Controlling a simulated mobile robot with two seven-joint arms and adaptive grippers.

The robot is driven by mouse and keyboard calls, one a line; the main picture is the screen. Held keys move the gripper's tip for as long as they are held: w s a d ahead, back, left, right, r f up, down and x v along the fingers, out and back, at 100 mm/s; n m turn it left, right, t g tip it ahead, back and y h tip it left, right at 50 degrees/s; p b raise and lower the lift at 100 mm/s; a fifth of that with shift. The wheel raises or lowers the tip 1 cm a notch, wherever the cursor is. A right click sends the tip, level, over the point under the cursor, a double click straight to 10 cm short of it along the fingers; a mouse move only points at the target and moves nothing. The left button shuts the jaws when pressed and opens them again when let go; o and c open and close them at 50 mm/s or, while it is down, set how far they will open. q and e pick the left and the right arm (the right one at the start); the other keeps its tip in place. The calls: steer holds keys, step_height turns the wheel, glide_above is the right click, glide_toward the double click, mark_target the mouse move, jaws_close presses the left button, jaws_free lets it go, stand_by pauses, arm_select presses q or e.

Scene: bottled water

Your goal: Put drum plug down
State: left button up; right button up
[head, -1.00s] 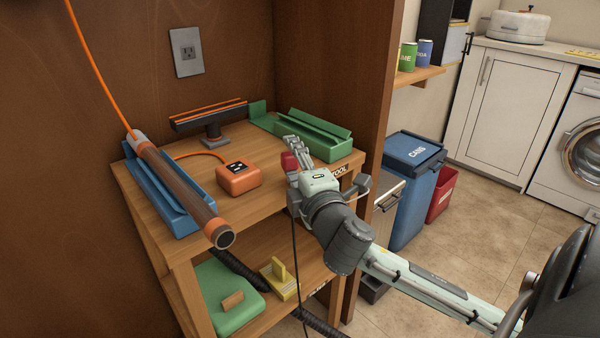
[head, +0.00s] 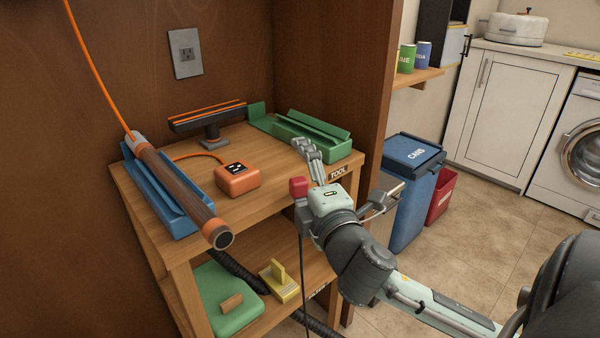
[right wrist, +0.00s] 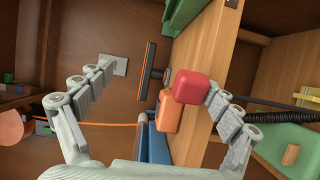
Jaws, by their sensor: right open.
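A red block (head: 298,186) with a thin dark cord hanging down is probably the drum plug. It is left of my right gripper (head: 352,168) in the head view, by the front of the bench. In the right wrist view the red block (right wrist: 193,87) shows between the spread fingers, beside the right-hand one. I cannot tell whether it touches that finger. My right gripper (right wrist: 165,98) is open. An orange socket box (head: 237,178) sits on the wooden bench (head: 262,210). My left gripper is not in view.
A blue tray (head: 160,194) with a brown tube (head: 175,185) lies on the bench's left. A green tray (head: 311,137) and a dark stand (head: 210,128) are at the back. A blue bin (head: 410,190) stands right.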

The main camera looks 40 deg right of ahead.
steer(key=shift+o, duration=0.2)
jaws_close()
stand_by(0.6)
